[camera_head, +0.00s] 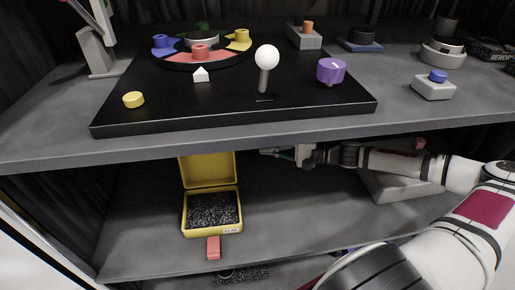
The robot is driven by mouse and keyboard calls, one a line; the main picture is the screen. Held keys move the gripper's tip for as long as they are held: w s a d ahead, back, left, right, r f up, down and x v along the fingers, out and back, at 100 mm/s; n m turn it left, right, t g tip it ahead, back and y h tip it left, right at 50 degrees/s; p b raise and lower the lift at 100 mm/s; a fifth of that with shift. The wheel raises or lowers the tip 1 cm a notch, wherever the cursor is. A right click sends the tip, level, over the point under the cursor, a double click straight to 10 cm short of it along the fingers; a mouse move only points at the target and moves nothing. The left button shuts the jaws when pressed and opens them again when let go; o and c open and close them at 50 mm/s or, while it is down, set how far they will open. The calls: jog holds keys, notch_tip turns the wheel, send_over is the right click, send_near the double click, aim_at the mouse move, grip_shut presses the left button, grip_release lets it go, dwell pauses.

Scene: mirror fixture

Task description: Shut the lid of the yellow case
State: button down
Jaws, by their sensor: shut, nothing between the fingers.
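The yellow case (191,219) stands on the lower shelf, left of the middle. Its lid (208,171) is open and stands upright at the back, and its top edge is hidden by the upper shelf. Dark speckled foam fills the inside. A red tab or latch (213,248) hangs at the case's front. My gripper (264,151) is shut and empty. It is to the right of the lid, apart from it, just under the upper shelf's front edge, with my arm reaching in from the right.
The upper shelf (60,146) overhangs the case and carries a black board (200,112) with a white-ball lever (267,58), a purple knob (331,71) and coloured pegs. A grey box (390,188) sits behind my arm. The lower shelf (290,215) is clear right of the case.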

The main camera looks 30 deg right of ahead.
jog(key=b+x, duration=0.3)
jog(key=x, duration=0.6)
jog(key=shift+w+a, duration=0.15)
jog(key=shift+a, duration=0.2)
jog(key=shift+s+a+r+b, duration=0.1)
jog(key=shift+s+b, duration=0.2)
jog(key=shift+s, duration=0.3)
jog(key=shift+s+a+r+b, duration=0.15)
jog(key=shift+s+b, duration=0.15)
jog(key=shift+s, duration=0.3)
jog(key=shift+s+a+r+b, duration=0.25)
jog(key=shift+s+r+b, duration=0.05)
jog(key=shift+s, duration=0.4)
